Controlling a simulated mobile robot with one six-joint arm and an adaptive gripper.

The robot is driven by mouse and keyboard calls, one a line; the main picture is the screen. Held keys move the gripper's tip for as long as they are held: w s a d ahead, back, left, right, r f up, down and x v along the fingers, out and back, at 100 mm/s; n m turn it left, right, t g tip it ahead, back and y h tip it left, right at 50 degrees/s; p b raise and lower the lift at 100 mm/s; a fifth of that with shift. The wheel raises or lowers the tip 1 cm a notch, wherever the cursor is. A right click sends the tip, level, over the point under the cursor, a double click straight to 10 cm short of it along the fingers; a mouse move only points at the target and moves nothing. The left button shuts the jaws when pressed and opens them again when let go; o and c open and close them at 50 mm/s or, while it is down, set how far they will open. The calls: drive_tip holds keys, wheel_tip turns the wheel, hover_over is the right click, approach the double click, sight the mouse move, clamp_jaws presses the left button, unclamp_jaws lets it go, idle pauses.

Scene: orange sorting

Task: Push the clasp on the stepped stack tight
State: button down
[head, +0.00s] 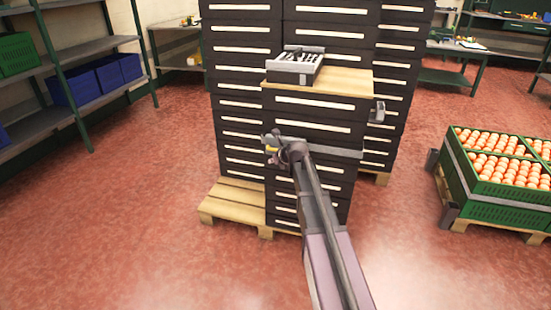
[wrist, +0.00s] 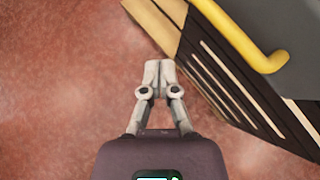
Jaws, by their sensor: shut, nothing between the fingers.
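The stepped stack (head: 310,105) of dark crates with pale label strips stands on a wooden pallet in the head view. A grey strap (head: 345,149) runs around its lower front part. The clasp has a yellow lever (head: 271,149) at the stack's left front corner, partly hidden by my gripper (head: 277,146). In the wrist view the yellow lever (wrist: 265,58) curves out at the upper right beside a grey plate. My gripper (wrist: 158,68) is shut and empty, to the left of the lever, apart from it in that view. The clasp's catch is hidden.
A grey tray (head: 296,66) sits on the stack's wooden top board. The pallet (head: 228,201) juts out at the left. Shelves with bins (head: 100,79) stand at the left. Open red floor lies in front.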

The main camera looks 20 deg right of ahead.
drive_tip(key=s+a+r+p, duration=0.4)
drive_tip(key=s+r+p, duration=0.1)
drive_tip(key=s+r, duration=0.1)
drive_tip(key=shift+r+p, duration=0.15)
drive_tip(key=shift+p, duration=0.15)
drive_tip(key=shift+s, duration=0.1)
idle(0.4)
drive_tip(key=s+a+f+n+g+h, duration=0.1)
drive_tip(key=s+f+n+g, duration=0.15)
drive_tip(key=s+n, duration=0.75)
drive_tip(key=s+a+f+n+g+h, duration=0.15)
drive_tip(key=s+n+g, duration=0.25)
drive_tip(key=s+n, duration=0.6)
drive_tip(key=s+a+f+n+g+h, duration=0.1)
drive_tip(key=s+f+n+g, duration=0.15)
drive_tip(key=s+n, duration=0.75)
wheel_tip(320, 180, up, 24)
drive_tip(key=w+n+p, duration=0.2)
drive_tip(key=p, duration=2.1)
drive_tip(key=shift+w+f+p, duration=0.2)
drive_tip(key=shift+p, duration=0.15)
drive_tip(key=shift+d, duration=0.1)
